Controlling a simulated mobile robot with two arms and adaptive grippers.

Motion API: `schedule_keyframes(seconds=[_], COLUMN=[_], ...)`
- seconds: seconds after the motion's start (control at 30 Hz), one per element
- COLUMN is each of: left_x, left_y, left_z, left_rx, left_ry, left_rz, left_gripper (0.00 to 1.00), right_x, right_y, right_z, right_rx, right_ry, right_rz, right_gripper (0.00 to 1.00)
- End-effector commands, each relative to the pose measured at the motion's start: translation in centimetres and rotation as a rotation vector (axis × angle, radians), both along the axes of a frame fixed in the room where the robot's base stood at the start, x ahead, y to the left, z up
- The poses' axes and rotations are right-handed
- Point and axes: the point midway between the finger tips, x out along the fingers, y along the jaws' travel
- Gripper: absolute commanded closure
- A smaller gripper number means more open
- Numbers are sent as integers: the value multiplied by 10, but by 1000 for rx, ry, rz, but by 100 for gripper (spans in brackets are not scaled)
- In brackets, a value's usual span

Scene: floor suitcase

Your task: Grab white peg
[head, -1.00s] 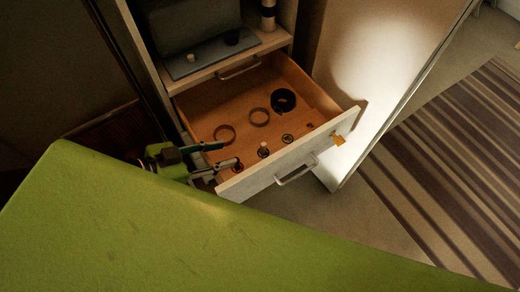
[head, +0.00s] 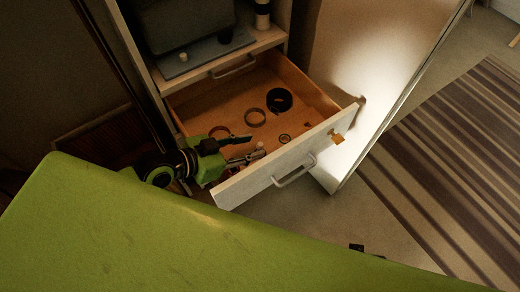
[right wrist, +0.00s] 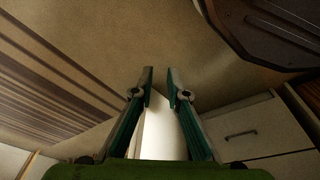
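A small peg with a pale top (head: 260,145) stands in the open drawer, near its front wall; its lower part is hidden. My left gripper (head: 256,146) is over the drawer's left front part, fingers pointing right. Its fingers are apart, with the peg at or between the tips; I cannot tell whether they touch it. My right gripper (right wrist: 160,76) is open and empty in the right wrist view, with a gap between its fingertips. Another small pale piece (head: 183,57) stands on the shelf above the drawer.
The wooden drawer (head: 218,97) also holds a black ring (head: 279,100), a brown ring (head: 255,117), another ring (head: 219,132) and a small round piece (head: 284,138). A striped rug (head: 450,150) lies at right.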

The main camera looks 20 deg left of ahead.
Motion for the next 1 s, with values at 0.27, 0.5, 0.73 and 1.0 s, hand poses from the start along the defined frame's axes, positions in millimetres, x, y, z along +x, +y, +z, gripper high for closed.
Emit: schedule_keyframes(seconds=[0.27, 0.5, 0.73, 1.0], left_x=[13, 12, 12, 12], left_y=[-10, -10, -10, -10], left_z=[-9, -9, -9, -4], left_rx=[1, 1, 0, 0], left_ry=[1, 1, 1, 0], left_rz=[-1, -1, -1, -1], left_gripper=[66, 90, 95, 95], right_x=[3, 3, 3, 3], right_y=[0, 0, 0, 1], right_z=[10, 10, 10, 11], right_rx=[0, 0, 0, 2], right_ry=[-4, -4, -4, -8], right_rz=[-1, -1, -1, -1], right_gripper=[86, 86, 86, 86])
